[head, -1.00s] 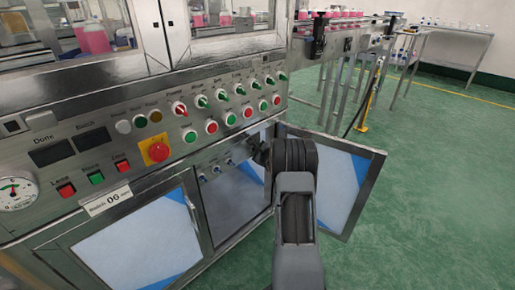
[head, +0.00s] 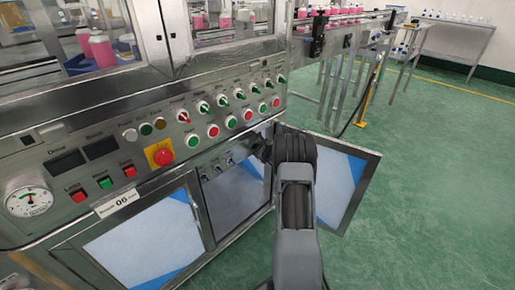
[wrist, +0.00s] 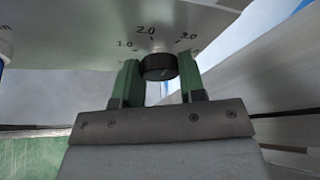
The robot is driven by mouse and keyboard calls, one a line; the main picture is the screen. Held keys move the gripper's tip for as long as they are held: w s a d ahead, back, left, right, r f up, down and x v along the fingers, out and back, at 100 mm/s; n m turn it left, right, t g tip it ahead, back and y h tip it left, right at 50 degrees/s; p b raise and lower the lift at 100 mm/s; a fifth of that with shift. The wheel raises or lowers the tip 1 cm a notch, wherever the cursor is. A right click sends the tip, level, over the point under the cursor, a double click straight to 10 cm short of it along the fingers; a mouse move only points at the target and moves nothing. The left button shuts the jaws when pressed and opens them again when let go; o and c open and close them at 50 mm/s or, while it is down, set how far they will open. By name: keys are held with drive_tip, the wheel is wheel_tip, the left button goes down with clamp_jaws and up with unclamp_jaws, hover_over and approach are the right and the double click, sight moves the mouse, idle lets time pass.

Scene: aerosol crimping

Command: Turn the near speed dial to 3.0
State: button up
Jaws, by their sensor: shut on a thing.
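In the wrist view a black round speed dial (wrist: 158,67) sits under a panel face (wrist: 85,40) marked 1.0, 2.0 and 3.0. The 2.0 mark is above it, 1.0 to the left, 3.0 to the right. My gripper (wrist: 160,80) has its two green fingers closed on the dial's sides. I cannot make out where the dial's pointer stands. In the head view my gripper is at the open cabinet bay, largely hidden by my arm. Small knobs (head: 217,169) show in that bay to its left.
The open cabinet door (head: 352,185) stands to the right of my arm. Above the bay is a sloped panel with several buttons and switches, including a red emergency stop (head: 163,157). A pressure gauge (head: 29,202) is at the left. Green floor is free to the right.

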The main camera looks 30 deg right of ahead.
drive_tip(key=o, duration=0.9)
drive_tip(key=s+p, duration=0.2)
drive_tip(key=s, duration=1.1)
drive_tip(key=shift+s+r, duration=0.1)
drive_tip(key=shift+r, duration=0.1)
